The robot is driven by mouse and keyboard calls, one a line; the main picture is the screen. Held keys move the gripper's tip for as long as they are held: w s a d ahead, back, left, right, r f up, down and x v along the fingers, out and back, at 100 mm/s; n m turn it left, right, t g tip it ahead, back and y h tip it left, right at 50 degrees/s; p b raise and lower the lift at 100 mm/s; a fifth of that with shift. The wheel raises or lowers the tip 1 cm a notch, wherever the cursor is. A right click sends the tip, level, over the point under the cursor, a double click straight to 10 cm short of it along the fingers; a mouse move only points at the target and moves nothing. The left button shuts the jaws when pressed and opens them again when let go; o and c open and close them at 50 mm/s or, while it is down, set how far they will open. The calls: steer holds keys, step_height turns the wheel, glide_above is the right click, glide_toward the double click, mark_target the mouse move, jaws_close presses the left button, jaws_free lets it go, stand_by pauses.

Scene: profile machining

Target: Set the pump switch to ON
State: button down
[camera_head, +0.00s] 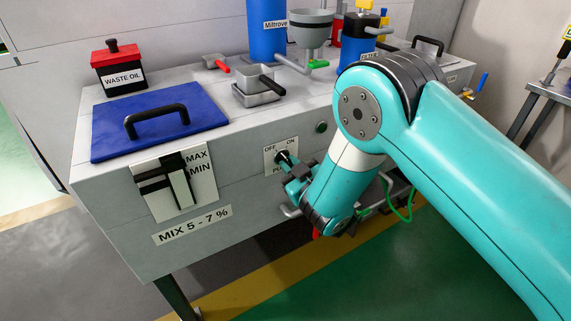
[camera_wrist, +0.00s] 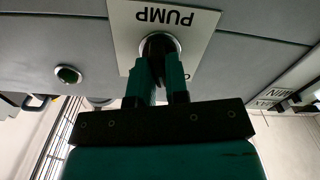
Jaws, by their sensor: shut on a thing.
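The pump switch (camera_head: 283,157) is a black knob on a white plate (camera_head: 270,163) marked OFF at left and ON at right, on the front of the grey tank. My gripper (camera_head: 289,165) reaches it from the front right, its fingers at the knob. In the wrist view, which is upside down, the plate (camera_wrist: 200,45) reads PUMP and the black knob (camera_wrist: 158,45) sits between the fingertips of my gripper (camera_wrist: 160,70). The fingers are shut on the knob. They cover part of it, so I cannot tell which label it points to.
A green round button (camera_head: 321,127) is right of the switch plate. A level gauge (camera_head: 178,186) marked MAX and MIN is to the left. On top are a blue lid (camera_head: 108,142) with a black handle, a waste oil box (camera_head: 121,78) and small trays (camera_head: 250,97).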

steer(key=shift+m, duration=1)
steer(key=shift+s, duration=0.1)
steer(key=m+p, duration=0.2)
steer(key=m, duration=0.2)
steer(key=shift+a+m+p, duration=0.1)
steer(key=shift+m+p, duration=0.2)
steer(key=shift+p, duration=0.1)
